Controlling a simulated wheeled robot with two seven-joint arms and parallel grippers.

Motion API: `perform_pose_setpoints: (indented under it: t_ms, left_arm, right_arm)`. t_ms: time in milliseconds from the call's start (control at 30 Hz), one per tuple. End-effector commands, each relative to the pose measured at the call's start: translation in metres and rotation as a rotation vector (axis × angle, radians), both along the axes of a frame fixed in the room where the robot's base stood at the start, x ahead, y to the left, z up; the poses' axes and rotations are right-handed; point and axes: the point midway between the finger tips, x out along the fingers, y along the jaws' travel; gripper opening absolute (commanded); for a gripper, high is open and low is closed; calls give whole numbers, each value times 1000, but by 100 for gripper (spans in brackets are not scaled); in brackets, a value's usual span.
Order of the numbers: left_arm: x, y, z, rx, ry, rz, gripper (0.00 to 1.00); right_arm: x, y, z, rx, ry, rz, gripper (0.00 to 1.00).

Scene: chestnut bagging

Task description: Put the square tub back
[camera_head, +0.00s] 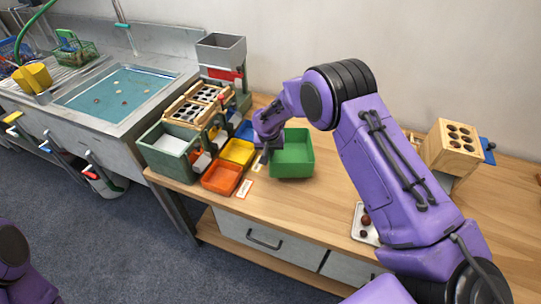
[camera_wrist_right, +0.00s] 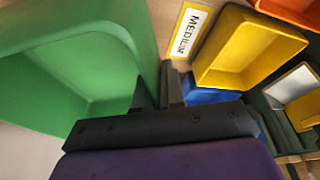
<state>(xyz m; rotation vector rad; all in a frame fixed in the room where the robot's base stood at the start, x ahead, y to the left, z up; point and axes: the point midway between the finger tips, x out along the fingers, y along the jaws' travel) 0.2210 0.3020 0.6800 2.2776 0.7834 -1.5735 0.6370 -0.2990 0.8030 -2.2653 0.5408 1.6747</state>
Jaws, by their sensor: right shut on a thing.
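The square tub is green, open-topped and looks empty; it is at the middle of the wooden table in the head view (camera_head: 293,163). In the right wrist view the green tub (camera_wrist_right: 85,100) fills the left side. My right gripper (camera_head: 266,152) is at the tub's left side and shut on its wall; its dark fingers (camera_wrist_right: 158,92) show in the wrist view. The tub is level; I cannot tell whether its base touches the table. My left gripper is out of view; only part of my left arm shows at the bottom left.
Left of the green tub are an orange tub (camera_head: 222,177), a yellow tub (camera_head: 238,151) and a blue tub (camera_head: 245,130). A "MEDIUM" card (camera_wrist_right: 188,31) lies beside the yellow one. A holed wooden block (camera_head: 452,147) and a small tray (camera_head: 359,233) are at right.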

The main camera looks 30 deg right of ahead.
Motion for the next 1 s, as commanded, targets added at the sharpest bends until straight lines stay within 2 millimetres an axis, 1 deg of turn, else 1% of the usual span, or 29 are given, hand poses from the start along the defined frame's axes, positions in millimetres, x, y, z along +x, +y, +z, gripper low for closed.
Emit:
perform_pose_setpoints:
  t_ms: [100, 200, 333, 467, 500, 533, 567, 867, 967, 1000]
  left_arm:
    - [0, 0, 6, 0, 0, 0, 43]
    - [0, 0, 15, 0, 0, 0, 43]
    - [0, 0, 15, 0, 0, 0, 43]
    - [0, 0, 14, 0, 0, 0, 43]
    - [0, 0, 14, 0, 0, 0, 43]
    - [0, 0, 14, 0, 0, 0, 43]
    - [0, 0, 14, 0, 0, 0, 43]
    - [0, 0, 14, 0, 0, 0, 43]
    - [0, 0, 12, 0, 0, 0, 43]
    - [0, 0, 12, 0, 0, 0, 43]
  right_arm:
    - [4, -9, -13, 0, 2, -3, 0]
    - [3, -8, -30, 0, 2, -3, 0]
    - [4, -8, -39, 0, -2, -3, 0]
    - [4, -7, -40, 0, -1, -3, 0]
    - [4, -7, -40, 1, 0, -3, 18]
    - [4, -7, -40, 1, 0, -3, 28]
    - [4, -7, -40, 1, 0, -3, 34]
    - [4, -7, -38, 0, -1, -3, 34]
    - [1, -5, -26, 1, -3, -3, 34]
    - [0, -4, -18, 1, -4, -2, 34]
